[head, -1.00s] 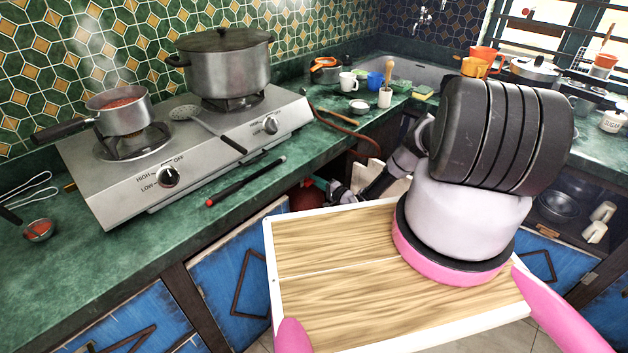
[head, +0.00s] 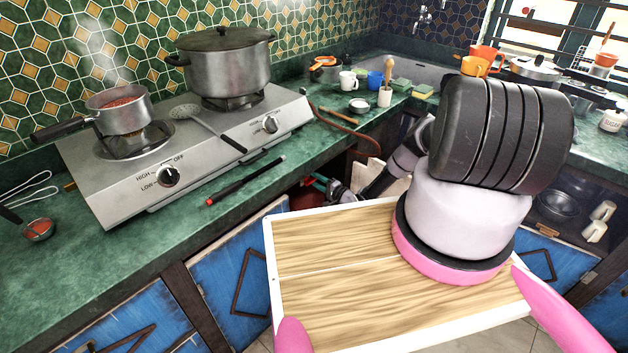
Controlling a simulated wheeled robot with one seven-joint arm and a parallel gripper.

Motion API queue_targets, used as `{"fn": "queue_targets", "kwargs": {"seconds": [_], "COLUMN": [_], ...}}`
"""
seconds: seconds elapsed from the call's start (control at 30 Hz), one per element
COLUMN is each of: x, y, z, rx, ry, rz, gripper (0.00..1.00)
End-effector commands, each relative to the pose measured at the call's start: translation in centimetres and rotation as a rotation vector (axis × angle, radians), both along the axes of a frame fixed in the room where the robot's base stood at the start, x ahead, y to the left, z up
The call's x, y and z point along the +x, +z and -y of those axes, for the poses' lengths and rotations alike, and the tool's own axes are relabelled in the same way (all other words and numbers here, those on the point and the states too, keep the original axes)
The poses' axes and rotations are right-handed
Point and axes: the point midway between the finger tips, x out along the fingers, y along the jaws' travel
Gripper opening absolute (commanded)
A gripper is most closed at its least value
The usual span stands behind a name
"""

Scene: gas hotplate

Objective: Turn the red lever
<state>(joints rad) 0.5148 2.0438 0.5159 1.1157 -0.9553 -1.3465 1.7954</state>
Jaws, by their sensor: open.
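I cannot make out a red lever in the head view. A dark red rounded object (head: 303,200) shows in the open space under the counter, mostly hidden by the counter edge and my wooden-topped body. My gripper (head: 322,185) is low in front of that space, beside the red object, with its teal and dark fingers small in view. It is open, and I see nothing held in it. I cannot tell whether it touches anything. The gas hotplate (head: 215,165) stands on the green counter, with a brown-red hose (head: 335,124) running from its right end over the counter.
A saucepan (head: 122,110) and a large lidded pot (head: 225,65) stand on the burners. A slotted spoon (head: 208,128) lies between them. A black lighter with a red tip (head: 245,181) lies near the counter edge (head: 180,240). Cups and a sink (head: 405,72) are beyond.

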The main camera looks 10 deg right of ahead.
Motion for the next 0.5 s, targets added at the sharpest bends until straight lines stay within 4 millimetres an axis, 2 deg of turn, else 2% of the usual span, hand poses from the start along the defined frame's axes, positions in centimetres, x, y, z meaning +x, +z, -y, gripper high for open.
{"fn": "queue_targets", "kwargs": {"seconds": [0.17, 0.5], "x": [-1.4, -6.8], "y": [0.0, 0.0], "z": [1.2, 5.0], "rx": [-0.001, 0.001], "ry": [-0.002, -0.002], "rz": [-0.001, -0.001], "gripper": [0.45, 0.45]}}
